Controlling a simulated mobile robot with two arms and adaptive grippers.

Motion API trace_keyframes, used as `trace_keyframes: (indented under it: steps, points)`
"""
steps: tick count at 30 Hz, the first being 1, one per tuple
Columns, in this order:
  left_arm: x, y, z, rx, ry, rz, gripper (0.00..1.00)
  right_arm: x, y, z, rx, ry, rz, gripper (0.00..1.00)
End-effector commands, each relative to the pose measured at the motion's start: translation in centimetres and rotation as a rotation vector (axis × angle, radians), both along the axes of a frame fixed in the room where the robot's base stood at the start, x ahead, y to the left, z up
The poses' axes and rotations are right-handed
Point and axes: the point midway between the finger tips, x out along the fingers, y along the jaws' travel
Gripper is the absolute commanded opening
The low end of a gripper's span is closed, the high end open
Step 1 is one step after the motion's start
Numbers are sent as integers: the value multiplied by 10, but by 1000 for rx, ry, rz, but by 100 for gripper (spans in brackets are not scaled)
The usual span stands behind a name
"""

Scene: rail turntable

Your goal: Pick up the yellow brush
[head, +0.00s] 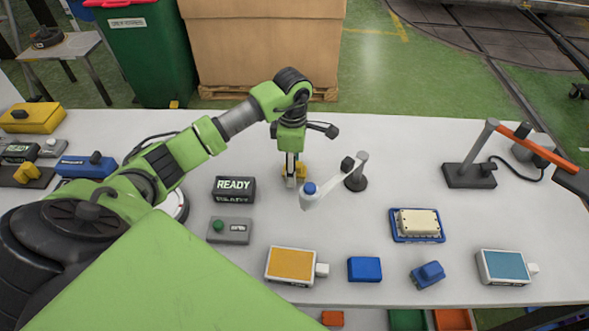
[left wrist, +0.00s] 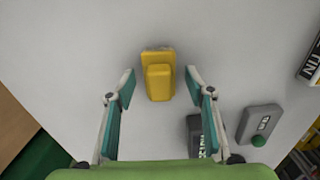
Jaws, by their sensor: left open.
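The yellow brush (left wrist: 158,78) lies on the white table. It shows clearly in the left wrist view, with a raised yellow grip block on top and a pale strip at its far edge. In the head view the brush (head: 303,171) is partly hidden behind my gripper. My left gripper (head: 290,180) points down at the brush. In the left wrist view the open fingers of my left gripper (left wrist: 160,88) stand on either side of it, with a visible gap on both sides. My right gripper is not in view.
A white lever with a blue knob (head: 310,189) stands close right of my gripper. A black READY sign (head: 234,190) and a grey button box (head: 229,231) are to the left.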

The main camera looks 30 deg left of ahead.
Motion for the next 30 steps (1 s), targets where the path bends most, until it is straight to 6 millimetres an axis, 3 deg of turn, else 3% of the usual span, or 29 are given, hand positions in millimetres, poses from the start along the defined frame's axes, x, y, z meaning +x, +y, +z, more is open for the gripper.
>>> trace_keyframes:
  steps: [2,6,7,19,30]
  points:
    - [0,0,0,0,0,0,46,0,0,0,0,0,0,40]
    - [0,0,0,0,0,0,10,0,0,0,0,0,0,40]
    - [0,0,0,0,0,0,7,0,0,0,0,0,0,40]
    - [1,0,9,0,-4,0,6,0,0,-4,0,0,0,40]
    - [1,0,79,1,-5,0,6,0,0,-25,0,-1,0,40]
